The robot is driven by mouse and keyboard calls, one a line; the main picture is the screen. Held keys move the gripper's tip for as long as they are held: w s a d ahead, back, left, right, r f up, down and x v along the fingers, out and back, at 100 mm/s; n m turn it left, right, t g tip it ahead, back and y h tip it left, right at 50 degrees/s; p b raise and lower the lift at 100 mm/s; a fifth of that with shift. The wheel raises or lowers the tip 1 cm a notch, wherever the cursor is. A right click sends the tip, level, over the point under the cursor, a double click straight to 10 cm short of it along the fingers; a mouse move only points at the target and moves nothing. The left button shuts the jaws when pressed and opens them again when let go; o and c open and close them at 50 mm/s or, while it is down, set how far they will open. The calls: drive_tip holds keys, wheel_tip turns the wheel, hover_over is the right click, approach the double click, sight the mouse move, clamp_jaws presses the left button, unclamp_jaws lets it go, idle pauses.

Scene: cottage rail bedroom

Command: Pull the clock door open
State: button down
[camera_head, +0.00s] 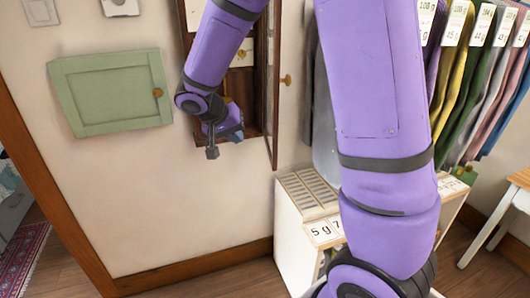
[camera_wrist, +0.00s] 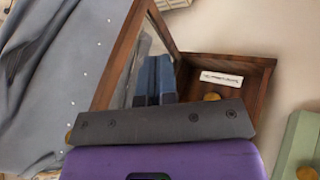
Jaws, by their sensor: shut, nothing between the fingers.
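The clock is a dark wood case (camera_head: 257,120) on the wall, with a pale interior, and its case also shows in the wrist view (camera_wrist: 262,85). Its glazed clock door (camera_head: 272,100) stands swung out on the right side, seen nearly edge-on, with a brass knob (camera_head: 286,79) on its outer face. In the wrist view the door frame (camera_wrist: 118,62) slants up left of the case. My gripper (camera_wrist: 154,66) has its blue fingers together and empty, between the door's inner face and the open case. In the head view my gripper (camera_head: 236,131) is at the case's lower part, partly hidden by my wrist.
A green cabinet door (camera_head: 112,92) with a knob is left of the clock. Hanging clothes (camera_head: 480,85) with number tags are at right. A white slatted unit (camera_head: 296,235) stands below, partly behind my arm. Grey cloth (camera_wrist: 45,75) hangs beyond the clock door.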

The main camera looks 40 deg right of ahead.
approach(272, 159)
wheel_tip(272, 159, down, 3)
drive_tip(key=w, duration=0.2)
drive_tip(key=shift+s+d+f, duration=0.15)
drive_tip(key=shift+s+d, duration=0.1)
drive_tip(key=shift+d, duration=0.25)
drive_tip(key=shift+s+d+f, duration=0.2)
drive_tip(key=shift+s+d, duration=0.05)
drive_tip(key=shift+d, duration=0.3)
drive_tip(key=shift+s+d+f, duration=0.15)
drive_tip(key=shift+s+d, duration=0.05)
drive_tip(key=shift+d, duration=0.3)
